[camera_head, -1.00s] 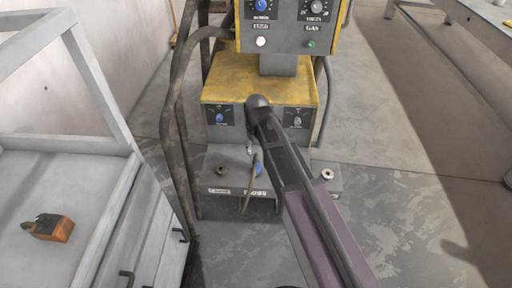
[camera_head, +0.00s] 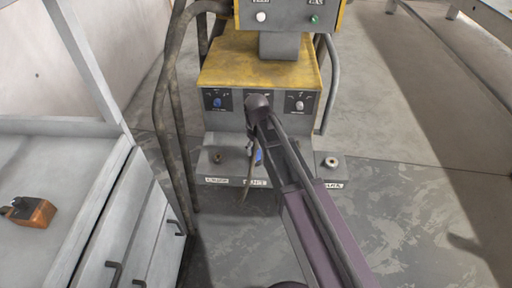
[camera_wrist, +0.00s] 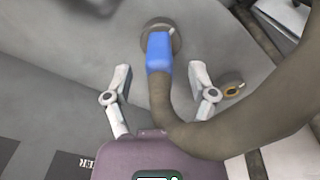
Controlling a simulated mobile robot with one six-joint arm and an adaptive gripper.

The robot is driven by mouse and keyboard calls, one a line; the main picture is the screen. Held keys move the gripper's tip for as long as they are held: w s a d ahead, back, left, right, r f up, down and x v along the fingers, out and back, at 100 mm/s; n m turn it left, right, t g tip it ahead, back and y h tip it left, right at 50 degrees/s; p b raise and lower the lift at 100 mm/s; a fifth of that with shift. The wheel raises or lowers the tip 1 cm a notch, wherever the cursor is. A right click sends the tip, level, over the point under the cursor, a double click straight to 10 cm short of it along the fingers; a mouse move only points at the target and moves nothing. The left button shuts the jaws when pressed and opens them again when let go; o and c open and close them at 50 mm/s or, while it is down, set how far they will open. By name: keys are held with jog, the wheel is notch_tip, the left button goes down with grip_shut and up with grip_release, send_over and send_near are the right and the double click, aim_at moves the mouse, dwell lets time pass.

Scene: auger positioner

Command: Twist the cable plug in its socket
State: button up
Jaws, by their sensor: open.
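The cable plug (camera_wrist: 159,52) is a blue sleeve on a thick brown cable (camera_wrist: 162,105). It sits at a round grey socket (camera_wrist: 163,30) at the top middle of the wrist view. My gripper (camera_wrist: 160,72) is open. Its two fingers stand to the left and right of the plug and cable, apart from them. In the head view, a little of the blue plug (camera_head: 258,157) shows beside my arm, at the front ledge of the machine. My arm hides the socket and the fingers there.
The yellow and grey machine (camera_head: 255,58) stands ahead, with another round socket (camera_head: 331,162) on its ledge at right. Thick hoses run down its left side.

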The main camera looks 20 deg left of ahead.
jog(key=shift+f+b, duration=1)
jog(key=shift+f, duration=0.35)
grip_shut()
